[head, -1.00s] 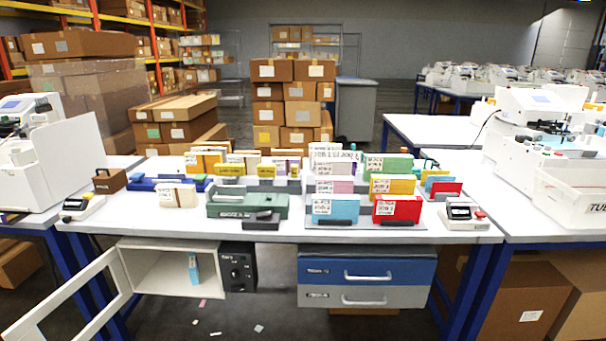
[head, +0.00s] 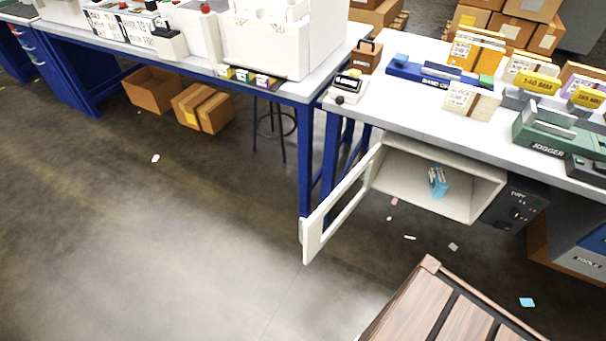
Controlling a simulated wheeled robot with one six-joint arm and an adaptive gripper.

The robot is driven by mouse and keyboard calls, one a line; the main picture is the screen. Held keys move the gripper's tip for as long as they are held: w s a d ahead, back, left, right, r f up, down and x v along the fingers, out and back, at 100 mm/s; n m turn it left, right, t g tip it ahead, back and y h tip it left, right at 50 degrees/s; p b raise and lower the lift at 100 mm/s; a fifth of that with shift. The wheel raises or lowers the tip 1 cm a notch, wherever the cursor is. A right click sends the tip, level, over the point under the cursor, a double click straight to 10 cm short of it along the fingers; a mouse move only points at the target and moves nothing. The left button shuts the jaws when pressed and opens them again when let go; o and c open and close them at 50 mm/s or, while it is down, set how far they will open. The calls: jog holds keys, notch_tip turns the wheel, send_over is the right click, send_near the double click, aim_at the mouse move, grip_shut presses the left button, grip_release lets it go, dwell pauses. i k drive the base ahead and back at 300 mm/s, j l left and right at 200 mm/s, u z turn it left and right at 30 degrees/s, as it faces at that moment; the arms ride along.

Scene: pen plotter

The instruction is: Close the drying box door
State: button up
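The drying box (head: 470,205) is a white open-fronted cabinet hung under the front of the workbench, with a dark control panel (head: 516,204) on its right. Its door (head: 312,236), a white frame with a window opening, stands wide open, hinged on the left side and swung out toward me over the floor. A small light-blue item (head: 437,181) stands inside the box. My gripper is not in view.
The workbench (head: 420,125) carries a green jogger, a blue holder and several card stacks. A blue-legged table (head: 290,90) stands left of the door. A brown slatted wooden surface (head: 440,310) is at the bottom.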

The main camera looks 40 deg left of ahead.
aim_at(311, 229)
jog(key=k+j, duration=0.1)
jog(key=j, duration=1.6)
jog(key=k+j, duration=0.15)
jog(key=j, duration=0.65)
jog(key=k+j, duration=0.1)
jog(key=j, duration=0.15)
jog(key=k+j+z, duration=0.1)
jog(key=k, duration=0.45)
jog(key=j, duration=0.1)
